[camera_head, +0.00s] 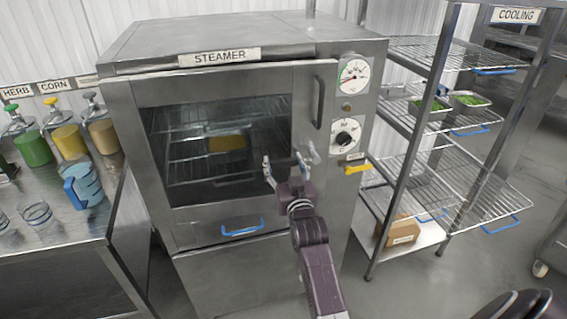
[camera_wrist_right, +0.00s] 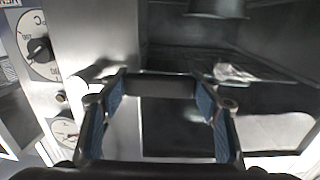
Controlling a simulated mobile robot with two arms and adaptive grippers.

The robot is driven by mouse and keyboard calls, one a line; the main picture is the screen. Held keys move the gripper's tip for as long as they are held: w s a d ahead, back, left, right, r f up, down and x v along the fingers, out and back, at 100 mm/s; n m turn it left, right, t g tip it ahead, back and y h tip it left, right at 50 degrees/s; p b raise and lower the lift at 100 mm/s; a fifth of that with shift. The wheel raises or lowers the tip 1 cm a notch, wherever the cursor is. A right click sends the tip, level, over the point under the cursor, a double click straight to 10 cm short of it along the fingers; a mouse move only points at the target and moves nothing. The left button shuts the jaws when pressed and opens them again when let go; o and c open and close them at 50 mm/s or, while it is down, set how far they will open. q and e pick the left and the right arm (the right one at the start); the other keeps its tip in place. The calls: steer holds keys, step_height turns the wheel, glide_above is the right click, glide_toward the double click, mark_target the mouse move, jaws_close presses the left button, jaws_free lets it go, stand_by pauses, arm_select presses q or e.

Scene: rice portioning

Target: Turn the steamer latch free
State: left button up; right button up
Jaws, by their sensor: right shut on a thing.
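The steamer (camera_head: 219,57) stands in the middle of the head view, its glass door closed or nearly so. The latch (camera_head: 309,151) is a grey metal lever at the right edge of the door, below the vertical door handle (camera_head: 319,102). My right gripper (camera_head: 286,163) is at the latch, with its fingers spread about a dark bar. In the right wrist view the bar (camera_wrist_right: 160,86) lies between the blue finger pads, and the gripper is shut on it. The fingers partly hide the latch. My left gripper is not in view.
A gauge (camera_head: 354,75) and a dial (camera_head: 346,132) sit right of the door, above a yellow handle (camera_head: 357,169). A cooling rack (camera_head: 428,52) stands at right. A counter (camera_head: 50,268) with dispensers and a blue jug (camera_head: 84,185) is at left. A yellow item (camera_head: 228,143) is inside.

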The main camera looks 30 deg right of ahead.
mark_target(280, 125)
steer(key=shift+r, duration=0.1)
steer(key=o, duration=1.7)
step_height(280, 125, up, 10)
